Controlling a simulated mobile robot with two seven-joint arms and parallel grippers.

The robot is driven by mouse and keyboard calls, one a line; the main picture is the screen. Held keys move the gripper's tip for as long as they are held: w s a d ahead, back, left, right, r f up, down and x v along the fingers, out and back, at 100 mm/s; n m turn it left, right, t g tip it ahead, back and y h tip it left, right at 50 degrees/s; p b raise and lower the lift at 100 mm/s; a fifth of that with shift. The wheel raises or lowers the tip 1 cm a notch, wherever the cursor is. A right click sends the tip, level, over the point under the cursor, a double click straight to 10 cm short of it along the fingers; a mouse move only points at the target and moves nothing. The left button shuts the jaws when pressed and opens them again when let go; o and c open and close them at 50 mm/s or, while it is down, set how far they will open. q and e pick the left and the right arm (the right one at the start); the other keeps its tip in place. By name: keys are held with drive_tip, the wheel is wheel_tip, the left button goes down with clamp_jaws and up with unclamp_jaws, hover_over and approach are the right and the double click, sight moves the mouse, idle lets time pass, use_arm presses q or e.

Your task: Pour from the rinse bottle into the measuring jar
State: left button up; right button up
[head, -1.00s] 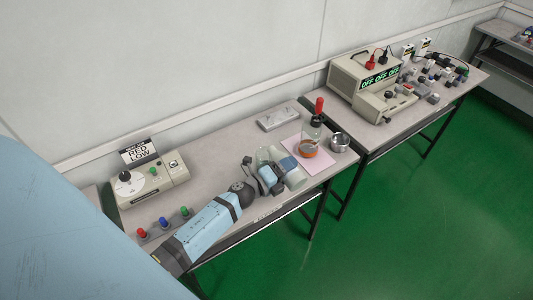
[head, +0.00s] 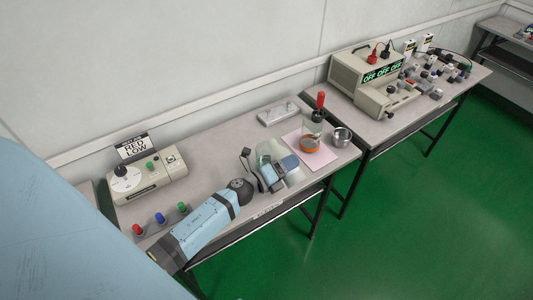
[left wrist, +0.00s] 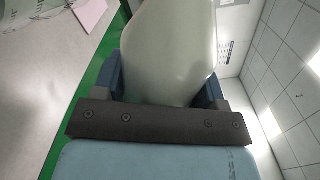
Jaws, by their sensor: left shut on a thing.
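The pale, whitish rinse bottle (head: 294,177) is held in my left gripper (head: 279,171) above the near edge of the left table. In the left wrist view the bottle (left wrist: 168,50) fills the space between the two blue fingers, which are shut on its sides. Its mouth is out of that view, and its exact tilt is hard to tell. The clear measuring jar (head: 310,131) with an orange band low down stands on a pink sheet (head: 322,158), just beyond and to the right of the bottle. A gap shows between gripper and jar. My right gripper is not in view.
A red-topped item (head: 320,101) stands close behind the jar. A metal bowl (head: 342,137) is right of it, and a grey strip (head: 278,114) lies behind. A beige tester (head: 150,180) and coloured knobs (head: 160,218) are at the left. A larger tester (head: 365,85) is on the right table.

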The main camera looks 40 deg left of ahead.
sight(276, 144)
use_arm(q)
drive_tip(key=shift+m, duration=0.3)
drive_tip(key=a+r+m, duration=0.1)
drive_tip(key=m, duration=0.1)
drive_tip(key=a+r+m, duration=0.1)
drive_tip(key=w+a+m+b, duration=0.1)
drive_tip(key=m, duration=0.1)
drive_tip(key=shift+w+r+m, duration=0.1)
drive_tip(key=shift+r+m, duration=0.2)
drive_tip(key=shift+r, duration=0.1)
drive_tip(key=a+r+m, duration=0.1)
drive_tip(key=m, duration=0.1)
drive_tip(key=a+r+m, duration=0.1)
drive_tip(key=w+r+m, duration=0.1)
drive_tip(key=m, duration=0.1)
drive_tip(key=shift+a+m+b, duration=0.3)
drive_tip(key=shift+a+b, duration=0.05)
drive_tip(key=shift+a, duration=0.05)
wheel_tip(276, 144, up, 5)
drive_tip(key=p, duration=0.5)
drive_tip(key=shift+r, duration=0.1)
